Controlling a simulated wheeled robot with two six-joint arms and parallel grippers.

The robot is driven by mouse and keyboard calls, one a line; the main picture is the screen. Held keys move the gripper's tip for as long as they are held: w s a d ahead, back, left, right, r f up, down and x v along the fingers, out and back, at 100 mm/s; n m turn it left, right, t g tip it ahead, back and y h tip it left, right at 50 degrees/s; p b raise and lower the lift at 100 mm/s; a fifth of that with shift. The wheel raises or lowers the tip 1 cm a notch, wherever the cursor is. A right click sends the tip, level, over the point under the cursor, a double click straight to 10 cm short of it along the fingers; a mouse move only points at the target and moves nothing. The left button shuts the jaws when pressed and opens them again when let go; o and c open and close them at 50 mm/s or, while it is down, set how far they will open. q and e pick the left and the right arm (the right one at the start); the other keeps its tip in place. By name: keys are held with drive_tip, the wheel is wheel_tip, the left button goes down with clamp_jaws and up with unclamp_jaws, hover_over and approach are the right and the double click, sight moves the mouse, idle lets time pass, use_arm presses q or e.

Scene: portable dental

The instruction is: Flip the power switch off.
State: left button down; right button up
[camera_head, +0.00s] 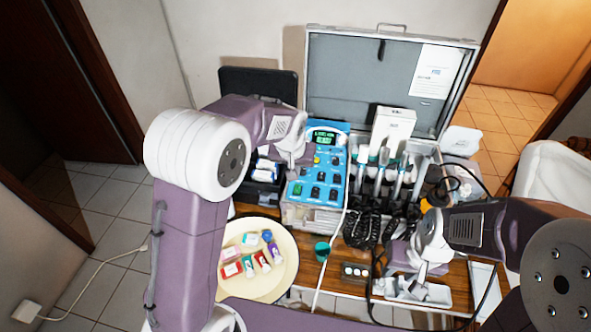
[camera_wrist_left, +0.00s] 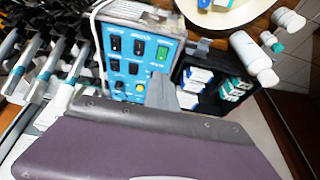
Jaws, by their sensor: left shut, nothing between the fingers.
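The blue control unit (camera_head: 322,160) stands on the table in front of the open case, with a lit display at its top. Its face carries several black rocker switches and one green switch (camera_head: 297,190) at the lower left. The left wrist view shows the panel (camera_wrist_left: 122,70) and the green switch (camera_wrist_left: 162,53) closer. The labels are too small to read. My left gripper (camera_wrist_left: 160,92) is shut and empty, close to the panel's edge below the green switch in that view; contact cannot be told. My right gripper (camera_head: 405,262) is low over the table's right side, its fingers unclear.
A round cream tray (camera_head: 285,280) and a teal cup (camera_head: 322,251) are in front. A white cable hangs beside the unit.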

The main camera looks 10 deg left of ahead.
sight(297, 186)
use_arm(q)
drive_tip(key=b+x, duration=0.1)
drive_tip(key=x, duration=0.3)
drive_tip(key=b+x, duration=0.2)
drive_tip(key=x, duration=0.3)
drive_tip(key=b+x, duration=0.1)
drive_tip(key=x, duration=0.4)
drive_tip(key=shift+w+a, duration=0.35)
drive_tip(key=shift+a, duration=0.05)
